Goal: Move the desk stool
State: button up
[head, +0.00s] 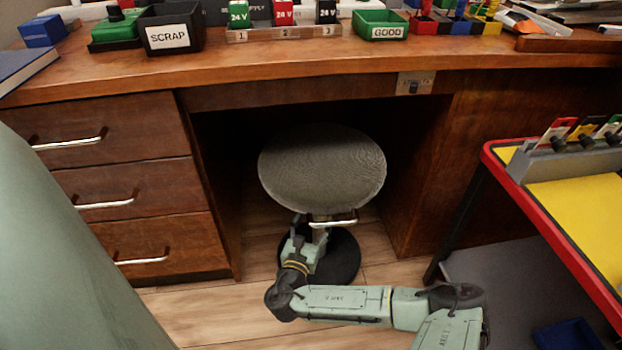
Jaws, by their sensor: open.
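The desk stool (322,168) stands in the knee space under the desk, with a round grey seat on a post over a dark round base (344,262). A short metal bar (336,220) shows just below the front edge of its seat. My gripper (308,228) is low in front of the stool, at the left end of the bar and below the seat edge. It is open. The seat and my own wrist partly hide the fingertips and the post, so I cannot tell whether the fingers touch the stool.
The wooden desk (300,70) has drawers (120,190) on the left and a side panel (432,170) on the right. A red-edged cart (555,235) stands at the right. Bins and breakers cover the desktop. Wooden floor (220,310) is clear in front.

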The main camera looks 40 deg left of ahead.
aim_at(321, 220)
jog(key=b+x, duration=0.2)
jog(key=x, duration=0.6)
jog(key=shift+w+a, duration=0.15)
jog(key=shift+w, duration=0.2)
grip_shut()
dwell(0.4)
